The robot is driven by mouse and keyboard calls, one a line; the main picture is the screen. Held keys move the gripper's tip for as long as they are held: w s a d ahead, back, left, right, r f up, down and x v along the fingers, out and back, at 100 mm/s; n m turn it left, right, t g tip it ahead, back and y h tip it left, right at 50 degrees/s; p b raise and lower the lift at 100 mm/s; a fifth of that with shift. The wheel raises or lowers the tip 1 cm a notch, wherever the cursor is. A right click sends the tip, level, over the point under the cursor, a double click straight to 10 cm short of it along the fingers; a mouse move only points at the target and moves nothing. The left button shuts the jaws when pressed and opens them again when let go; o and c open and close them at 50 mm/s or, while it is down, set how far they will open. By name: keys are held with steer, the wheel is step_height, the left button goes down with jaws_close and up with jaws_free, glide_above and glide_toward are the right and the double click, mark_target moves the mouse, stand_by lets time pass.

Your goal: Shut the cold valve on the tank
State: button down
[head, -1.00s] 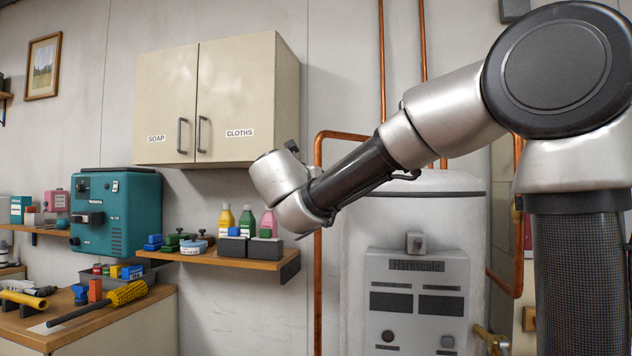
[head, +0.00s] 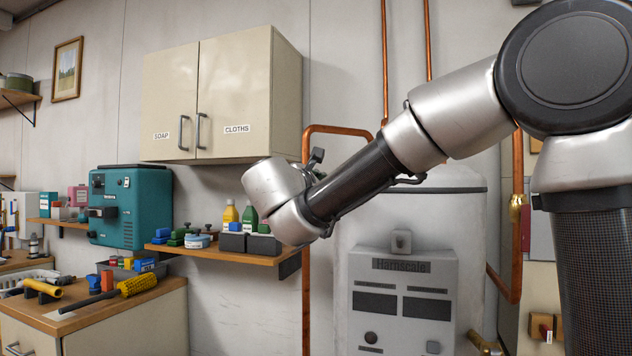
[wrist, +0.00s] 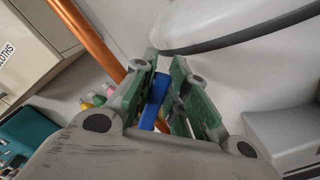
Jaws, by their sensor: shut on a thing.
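The tank (head: 462,212) is a pale upright cylinder with a grey "Harnscale" panel (head: 405,262), partly behind my arm in the head view. In the wrist view its pale side and dark rim band (wrist: 255,27) are at the upper right. My gripper (wrist: 166,68) shows in the wrist view with its green-padded fingers closed around a blue bar-shaped handle (wrist: 154,100). The handle looks like the cold valve's lever, but its stem and mounting are hidden.
Copper pipes (head: 307,240) run beside the tank; one crosses the wrist view (wrist: 92,35). A cabinet (head: 225,95) and a shelf with bottles (head: 232,256) are on the wall left of my wrist. A brass fitting (head: 484,343) is at the tank's lower right.

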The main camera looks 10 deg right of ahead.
steer(key=shift+s+d+f+m, duration=0.15)
steer(key=shift+d+f+m, duration=0.15)
steer(key=shift+f+m, duration=0.85)
steer(key=shift+s+d+f+m, duration=0.2)
steer(key=shift+f+m, duration=0.4)
steer(key=shift+m, duration=1.1)
steer(key=shift+s+d+f+m, duration=0.1)
steer(key=shift+d+f+m, duration=0.25)
steer(key=shift+f+m, duration=0.8)
steer(key=shift+r+m, duration=0.2)
steer(key=shift+m, duration=0.2)
steer(key=c, duration=1.4)
jaws_free()
steer(key=shift+r, duration=0.1)
steer(key=v, duration=1.2)
